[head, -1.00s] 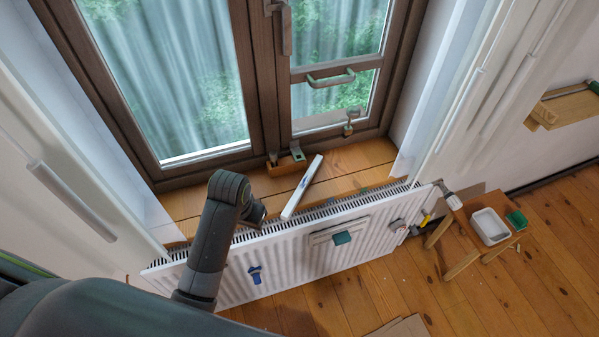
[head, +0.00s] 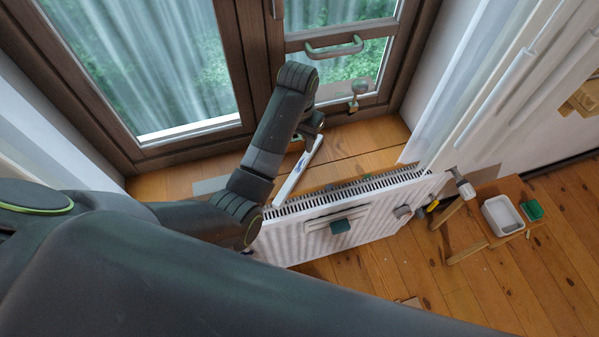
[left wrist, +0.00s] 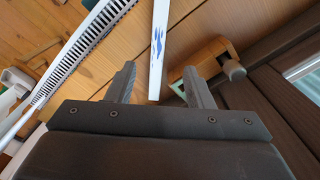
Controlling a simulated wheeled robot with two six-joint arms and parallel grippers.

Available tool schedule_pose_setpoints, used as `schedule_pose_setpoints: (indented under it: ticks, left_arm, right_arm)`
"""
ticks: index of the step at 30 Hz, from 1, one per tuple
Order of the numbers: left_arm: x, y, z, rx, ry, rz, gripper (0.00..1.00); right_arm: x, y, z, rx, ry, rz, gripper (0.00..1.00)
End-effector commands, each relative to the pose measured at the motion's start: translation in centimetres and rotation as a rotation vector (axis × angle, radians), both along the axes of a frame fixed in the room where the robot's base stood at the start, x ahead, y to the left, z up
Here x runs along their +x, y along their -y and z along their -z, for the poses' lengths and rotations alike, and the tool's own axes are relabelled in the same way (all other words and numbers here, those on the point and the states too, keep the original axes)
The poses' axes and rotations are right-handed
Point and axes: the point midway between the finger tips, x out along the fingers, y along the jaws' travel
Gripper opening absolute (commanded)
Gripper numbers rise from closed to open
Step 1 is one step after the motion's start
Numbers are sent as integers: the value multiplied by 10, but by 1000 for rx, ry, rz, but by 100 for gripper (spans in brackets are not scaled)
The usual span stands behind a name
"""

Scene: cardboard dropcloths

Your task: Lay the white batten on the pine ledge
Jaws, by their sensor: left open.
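The white batten (head: 296,174) lies slantwise over the pine ledge (head: 372,142) under the window. Its near end reaches the radiator's top edge; I cannot tell whether it touches there. It also shows in the left wrist view (left wrist: 159,42), with blue marks on its face. My left gripper (left wrist: 158,86) is open, and the batten's end lies between its fingertips in that view, with gaps on both sides. In the head view the left gripper (head: 312,126) is above the batten's far end, and my arm hides part of the ledge. My right gripper is not in view.
A white radiator (head: 350,222) stands along the ledge's front. A wooden block (left wrist: 207,58) is close to the right finger in the left wrist view. The window handle (head: 334,48) is above. A stool (head: 467,225) with a white tub (head: 502,215) stands right. The ledge's right part is clear.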

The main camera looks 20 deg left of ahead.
Motion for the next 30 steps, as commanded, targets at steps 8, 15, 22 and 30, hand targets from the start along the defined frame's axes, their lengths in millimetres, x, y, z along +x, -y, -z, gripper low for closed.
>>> schedule_pose_setpoints:
  ticks: [8,15,22,30]
  left_arm:
    - [-1,0,54,0,-6,0,47]
    - [-1,0,70,0,-4,0,47]
    - [-3,2,94,0,-6,0,47]
    - [-3,2,119,-1,-2,0,47]
  right_arm:
    - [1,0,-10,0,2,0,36]
    - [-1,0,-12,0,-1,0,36]
    - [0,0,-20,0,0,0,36]
    - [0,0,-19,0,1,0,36]
